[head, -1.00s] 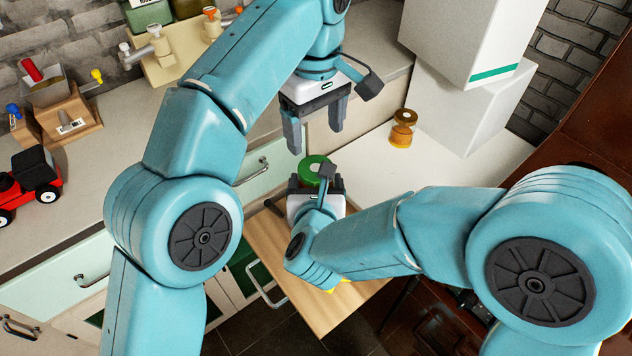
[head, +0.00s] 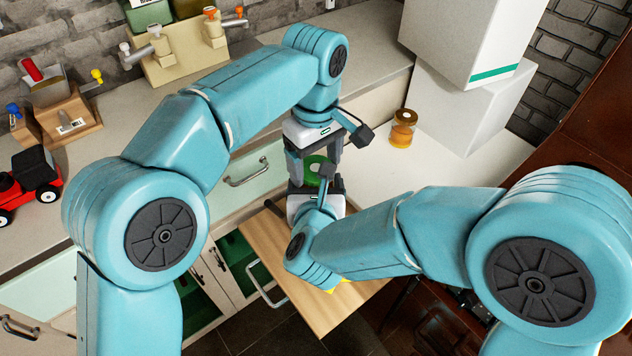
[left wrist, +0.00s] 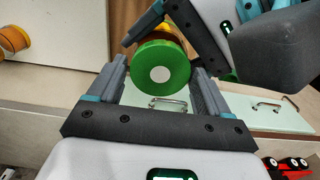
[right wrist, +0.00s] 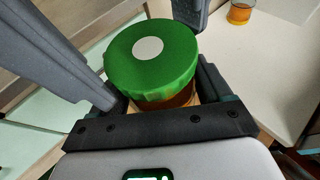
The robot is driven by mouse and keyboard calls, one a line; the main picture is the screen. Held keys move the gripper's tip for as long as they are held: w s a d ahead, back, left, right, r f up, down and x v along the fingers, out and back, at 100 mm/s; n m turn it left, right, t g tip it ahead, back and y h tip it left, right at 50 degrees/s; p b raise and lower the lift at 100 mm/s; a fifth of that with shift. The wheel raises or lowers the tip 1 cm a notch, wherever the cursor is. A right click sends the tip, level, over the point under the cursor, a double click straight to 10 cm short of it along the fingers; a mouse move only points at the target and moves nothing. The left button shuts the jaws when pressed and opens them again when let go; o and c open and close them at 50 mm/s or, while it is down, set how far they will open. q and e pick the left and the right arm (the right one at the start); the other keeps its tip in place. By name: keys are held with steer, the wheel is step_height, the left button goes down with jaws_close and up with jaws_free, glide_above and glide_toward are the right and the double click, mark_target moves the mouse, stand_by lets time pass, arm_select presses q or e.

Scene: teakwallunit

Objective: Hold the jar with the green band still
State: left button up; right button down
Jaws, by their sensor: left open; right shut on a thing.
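The jar with the green band (right wrist: 153,60) has a green lid with a white dot and amber contents below it. My right gripper (right wrist: 160,95) is shut on the jar, its fingers on either side just under the lid. In the head view the green lid (head: 316,171) shows between my two grippers. My left gripper (head: 314,165) is open above the jar, pointing down. In the left wrist view the lid (left wrist: 160,70) lies between the open left fingers; I cannot tell whether they touch it. The jar's lower part is mostly hidden.
Another amber jar (head: 402,128) stands on the white counter, near stacked white boxes (head: 465,105). A wooden board (head: 275,255) lies below my right gripper. A red toy vehicle (head: 30,180) and a tap block (head: 172,60) stand on the left counter.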

arm_select(q)
steer(key=c, duration=0.9)
steer(key=m, duration=0.7)
steer(key=shift+c, duration=0.2)
steer(key=m, duration=0.9)
steer(key=o, duration=1.2)
steer(key=shift+d, duration=0.1)
